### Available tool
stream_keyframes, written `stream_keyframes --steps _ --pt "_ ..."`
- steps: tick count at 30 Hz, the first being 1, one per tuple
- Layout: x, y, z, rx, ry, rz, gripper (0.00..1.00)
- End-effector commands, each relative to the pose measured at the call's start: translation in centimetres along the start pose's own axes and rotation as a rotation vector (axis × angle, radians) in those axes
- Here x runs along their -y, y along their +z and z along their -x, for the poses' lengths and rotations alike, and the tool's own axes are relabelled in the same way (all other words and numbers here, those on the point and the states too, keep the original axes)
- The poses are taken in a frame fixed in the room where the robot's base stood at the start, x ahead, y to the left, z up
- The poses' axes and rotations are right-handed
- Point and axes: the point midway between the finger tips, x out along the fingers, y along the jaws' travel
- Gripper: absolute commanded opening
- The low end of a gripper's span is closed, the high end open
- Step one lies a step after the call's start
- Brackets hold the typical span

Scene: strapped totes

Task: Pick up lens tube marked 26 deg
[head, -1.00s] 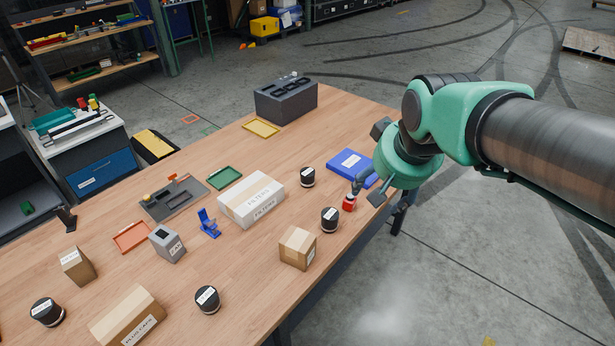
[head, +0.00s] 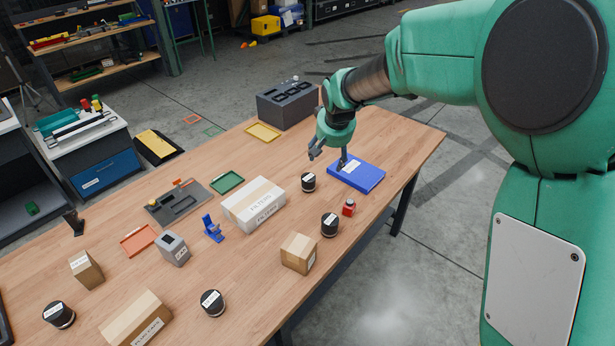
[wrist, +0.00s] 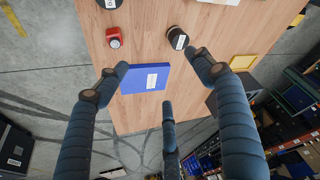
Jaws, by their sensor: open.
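The lens tubes are short black cylinders with white labels; I cannot read which is marked 26 deg. In the head view one (head: 308,182) stands right of the filters carton, one (head: 329,225) stands nearer, one (head: 212,303) is at the front and one (head: 59,315) at front left. My gripper (head: 328,158) is open and empty above the table, over the blue box's far side, just beyond the nearest tube. In the wrist view, a tube (wrist: 178,40) lies beyond and between the spread fingers of my gripper (wrist: 155,80); another tube shows at the top edge.
A blue box (head: 359,176) lies flat below my gripper. A small red object (head: 348,208) stands near the table edge. The filters carton (head: 254,205), a brown carton (head: 299,253) and a dark foam case (head: 287,104) stand around. The table's back right corner is clear.

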Motion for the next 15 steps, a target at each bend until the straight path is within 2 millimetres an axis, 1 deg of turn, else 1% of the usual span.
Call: stream_keyframes --steps 1,5,6,9,12,15 --pt "0.5 -0.7 -1.4 0.006 -0.001 0.003 0.68" --pt "1.6 -2.3 -5.2 0.013 -0.004 0.008 0.68" --pt "1.9 -2.8 -6.3 0.014 -0.005 0.010 0.68" --pt "2.7 -3.7 -9.2 0.019 -0.007 0.013 0.68" --pt "3.5 -4.4 -11.7 0.021 -0.009 0.016 0.68" --pt "4.0 -4.8 -13.5 0.023 -0.010 0.019 0.68"
